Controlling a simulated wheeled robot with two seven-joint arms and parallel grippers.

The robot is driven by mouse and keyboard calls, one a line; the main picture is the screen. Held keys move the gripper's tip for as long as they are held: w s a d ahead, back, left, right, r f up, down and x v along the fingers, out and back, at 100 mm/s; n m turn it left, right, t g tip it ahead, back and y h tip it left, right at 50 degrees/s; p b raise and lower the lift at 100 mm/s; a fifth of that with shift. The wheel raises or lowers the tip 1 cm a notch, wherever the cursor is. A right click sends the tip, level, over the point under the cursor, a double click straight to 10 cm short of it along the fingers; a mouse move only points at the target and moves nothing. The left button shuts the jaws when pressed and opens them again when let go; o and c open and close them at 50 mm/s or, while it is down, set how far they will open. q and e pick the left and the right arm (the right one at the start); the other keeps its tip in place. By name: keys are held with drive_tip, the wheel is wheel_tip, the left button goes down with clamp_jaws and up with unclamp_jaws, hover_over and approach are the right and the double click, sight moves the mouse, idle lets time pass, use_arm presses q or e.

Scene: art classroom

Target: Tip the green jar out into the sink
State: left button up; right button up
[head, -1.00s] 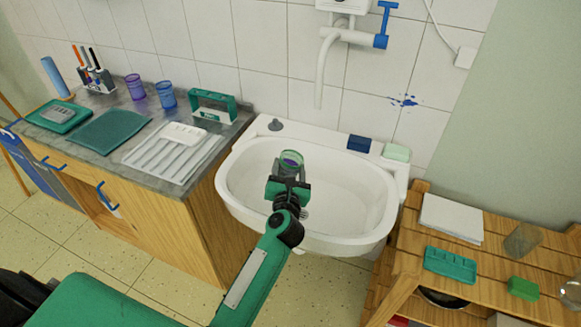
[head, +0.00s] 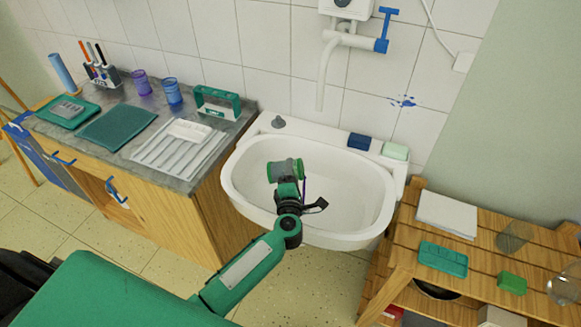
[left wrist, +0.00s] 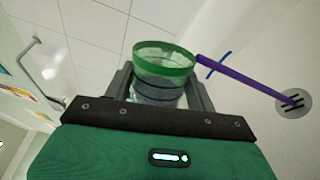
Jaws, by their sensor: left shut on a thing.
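My left gripper (head: 288,182) is shut on the green jar (head: 284,169) and holds it above the white sink basin (head: 372,210). The jar is see-through with a green band at its rim, and it is tipped onto its side. A thin purple stream (head: 304,188) shows beside it. In the left wrist view the green jar (left wrist: 163,62) sits between the fingers, and the purple stream (left wrist: 245,75) runs from its rim to the round slotted drain (left wrist: 293,104). My right gripper is not in view.
A counter (head: 225,135) with a ribbed drainer (head: 170,158) and two cups stands left of the sink. A blue-handled tap (head: 324,75) hangs above the basin. A wooden shelf (head: 400,255) stands close on the right. A dark blue sponge (head: 359,142) lies on the sink's back ledge.

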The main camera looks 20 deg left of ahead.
use_arm(q)
drive_tip(key=shift+w+d+f+m+p, duration=0.1)
drive_tip(key=shift+d+m+p, duration=0.05)
drive_tip(key=shift+m+p, duration=0.5)
drive_tip(key=shift+d+r+m+p, duration=0.3)
drive_tip(key=shift+m+p, duration=0.55)
drive_tip(key=shift+p, duration=0.25)
drive_tip(key=shift+w+d+m+p, duration=0.1)
drive_tip(key=shift+m+p, duration=0.6)
drive_tip(key=shift+p, duration=0.2)
